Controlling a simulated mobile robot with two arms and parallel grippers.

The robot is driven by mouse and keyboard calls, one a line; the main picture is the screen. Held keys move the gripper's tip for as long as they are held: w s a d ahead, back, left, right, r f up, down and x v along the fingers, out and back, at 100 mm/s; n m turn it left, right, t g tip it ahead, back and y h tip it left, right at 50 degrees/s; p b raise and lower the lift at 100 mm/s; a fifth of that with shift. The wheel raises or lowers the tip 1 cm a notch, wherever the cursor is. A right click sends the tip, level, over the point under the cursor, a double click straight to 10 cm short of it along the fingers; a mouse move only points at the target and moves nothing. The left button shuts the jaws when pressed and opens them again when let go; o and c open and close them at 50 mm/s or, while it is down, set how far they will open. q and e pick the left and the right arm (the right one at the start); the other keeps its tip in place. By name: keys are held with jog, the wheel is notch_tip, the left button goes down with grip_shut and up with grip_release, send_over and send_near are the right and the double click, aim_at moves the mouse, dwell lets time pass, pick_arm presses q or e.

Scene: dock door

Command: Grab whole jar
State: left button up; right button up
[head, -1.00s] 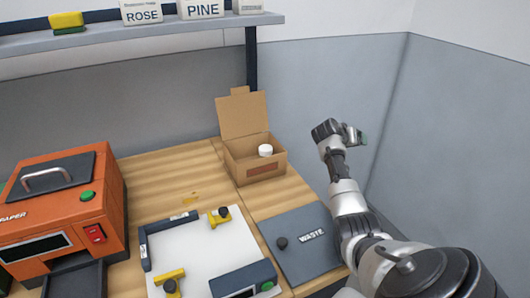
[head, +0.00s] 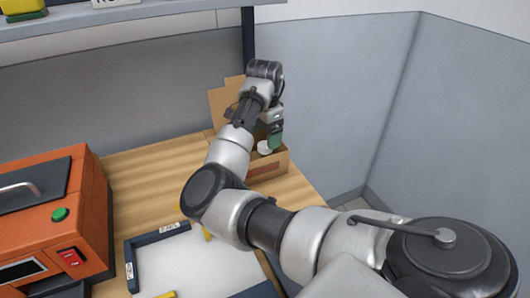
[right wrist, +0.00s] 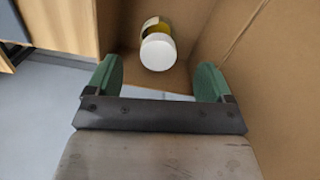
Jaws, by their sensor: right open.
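The jar has a white lid and a yellowish side. In the right wrist view the jar (right wrist: 157,49) stands inside the cardboard box (right wrist: 228,28), beyond the fingertips and between them. In the head view the jar's white lid (head: 264,147) shows partly behind my gripper. The open box (head: 268,172) stands at the back right of the wooden table. My right gripper (right wrist: 160,82) is open, with green fingers spread and nothing between them. In the head view the right gripper (head: 272,133) is over the box, above the jar. My left gripper is not in view.
An orange machine (head: 55,225) with a green button stands at the left. A white board (head: 190,262) with a dark frame lies in front. A shelf (head: 150,17) runs above, with its dark post (head: 248,48) behind the box. Grey walls close the back and right.

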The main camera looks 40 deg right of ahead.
aim_at(265, 145)
notch_tip(265, 145, down, 7)
jog(key=shift+s+r+p, duration=0.1)
jog(key=shift+r+p, duration=0.05)
jog(key=shift+p, duration=0.15)
jog(key=shift+c, duration=0.3)
jog(key=shift+r, duration=0.1)
jog(key=c, duration=1)
jog(key=shift+c, duration=0.2)
